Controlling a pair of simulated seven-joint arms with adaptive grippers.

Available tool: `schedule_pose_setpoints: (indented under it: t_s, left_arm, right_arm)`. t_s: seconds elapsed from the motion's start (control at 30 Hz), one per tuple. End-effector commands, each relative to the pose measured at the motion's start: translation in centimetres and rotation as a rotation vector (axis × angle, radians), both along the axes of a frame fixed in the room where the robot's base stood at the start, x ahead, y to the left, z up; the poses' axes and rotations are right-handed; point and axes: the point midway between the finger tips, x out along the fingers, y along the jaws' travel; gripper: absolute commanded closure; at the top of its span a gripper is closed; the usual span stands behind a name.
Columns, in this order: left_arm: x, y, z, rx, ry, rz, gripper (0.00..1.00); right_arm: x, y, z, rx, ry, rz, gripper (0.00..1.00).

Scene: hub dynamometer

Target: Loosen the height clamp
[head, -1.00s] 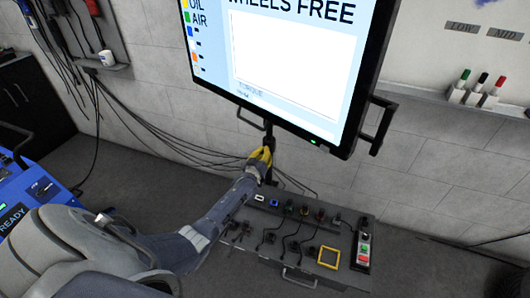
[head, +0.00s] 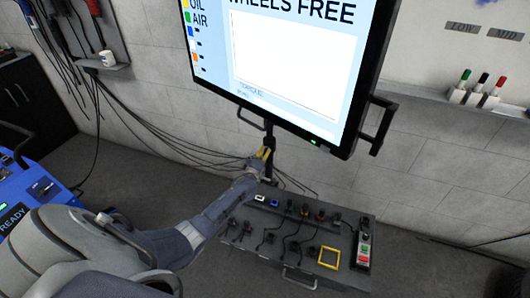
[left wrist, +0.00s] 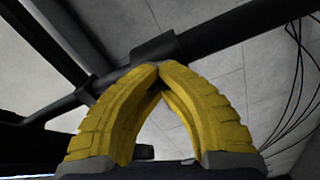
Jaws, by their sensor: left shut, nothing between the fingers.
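The dark stand pole (head: 269,140) comes down below the screen, behind the cart. In the left wrist view the dark pole (left wrist: 220,30) crosses at a slant and carries a thicker dark collar (left wrist: 158,46), which looks like the height clamp. My left gripper (head: 265,153) is at the pole. Its yellow fingers (left wrist: 158,72) are shut with tips together and nothing between them. The tips show just below the collar in the left wrist view; I cannot tell whether they touch it. No clamp knob or lever shows clearly. My right gripper is not in view.
The large screen (head: 275,60) hangs just above my left gripper, with a side handle (head: 378,125). A dark cart top (head: 300,262) with cables, plugs and a yellow frame (head: 328,257) lies below. Loose cables (head: 180,147) run along the wall.

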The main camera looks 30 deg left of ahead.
Motion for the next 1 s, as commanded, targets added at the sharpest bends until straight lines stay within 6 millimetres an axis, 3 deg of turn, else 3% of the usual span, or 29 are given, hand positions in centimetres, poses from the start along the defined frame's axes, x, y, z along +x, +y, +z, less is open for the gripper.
schedule_pose_setpoints:
  t_s: [0.33, 0.87, 1.0]
  left_arm:
    - [0.07, 0.48, 0.33, -0.107, -0.03, 0.006, 1.0]
    - [0.0, 0.57, 0.24, -0.121, -0.031, 0.007, 1.0]
    - [-0.01, 0.6, 0.21, -0.121, -0.03, 0.008, 0.84]
  right_arm:
    - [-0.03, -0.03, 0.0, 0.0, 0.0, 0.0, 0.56]
    - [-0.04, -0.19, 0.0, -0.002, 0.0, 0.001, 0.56]
    - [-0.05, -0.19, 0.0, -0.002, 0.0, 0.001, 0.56]
